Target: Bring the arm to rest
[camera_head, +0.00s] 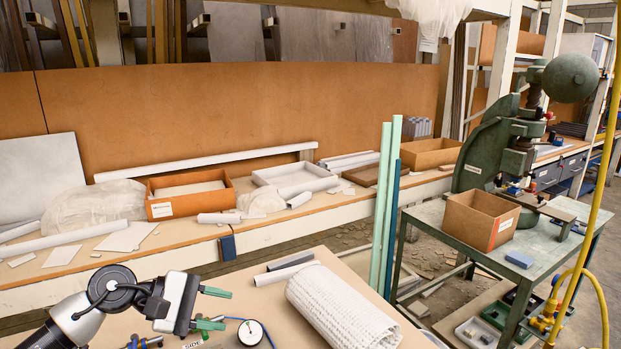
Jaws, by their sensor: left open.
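My left arm comes in from the lower left, and its gripper (226,309) is above the near tan table (190,272). Its two green-tipped fingers are apart with nothing between them. A round white dial gauge (250,333) lies on the table just below and right of the fingers, with a blue cable beside it. The green fly press (497,143) with its ball weight stands on a metal table at the right, well away from the gripper. My right gripper is not in view.
A white ribbed roll (340,312) lies on the near table, right of the gripper. Upright green tubes (385,205) stand beyond it. A cardboard box (482,218) and a blue block (519,259) are on the press table. A yellow hose (594,170) hangs at the right.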

